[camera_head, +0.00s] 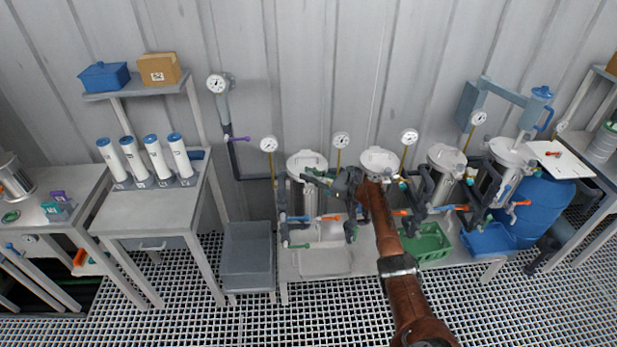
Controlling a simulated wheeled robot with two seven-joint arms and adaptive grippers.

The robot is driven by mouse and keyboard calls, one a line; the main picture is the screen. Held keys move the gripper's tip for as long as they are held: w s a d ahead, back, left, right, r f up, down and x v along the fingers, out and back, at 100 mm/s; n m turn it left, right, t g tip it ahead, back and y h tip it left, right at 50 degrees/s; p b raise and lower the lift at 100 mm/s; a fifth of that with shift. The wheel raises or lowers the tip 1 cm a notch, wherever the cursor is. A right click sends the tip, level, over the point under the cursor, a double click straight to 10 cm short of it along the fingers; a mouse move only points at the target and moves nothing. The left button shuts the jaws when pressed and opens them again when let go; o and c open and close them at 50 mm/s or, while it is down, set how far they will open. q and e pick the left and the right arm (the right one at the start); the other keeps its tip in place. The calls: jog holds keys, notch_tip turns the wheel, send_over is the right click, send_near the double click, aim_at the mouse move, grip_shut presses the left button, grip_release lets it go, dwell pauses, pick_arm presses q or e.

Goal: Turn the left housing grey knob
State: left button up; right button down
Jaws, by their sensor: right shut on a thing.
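The left housing (306,160) is a steel vessel with a round pale lid, standing upright at the left end of the row on the bench. My right gripper (318,177) reaches across from the right, with its dark fingers at the front of this housing just below the lid. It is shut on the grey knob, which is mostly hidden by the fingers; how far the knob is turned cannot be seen. My brown right arm crosses in front of the second housing (378,159) and hides its lower part. My left gripper is not in view.
Pressure gauges (268,144) stand behind the row. A green crate (432,250) and a blue tray (488,243) sit to the right. A grey bin (247,262) stands left of the bench.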

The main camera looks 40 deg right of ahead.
jog(key=shift+r, duration=0.1)
jog(key=c, duration=1.6)
grip_release()
jog(key=v, duration=1.2)
jog(key=shift+w, duration=0.1)
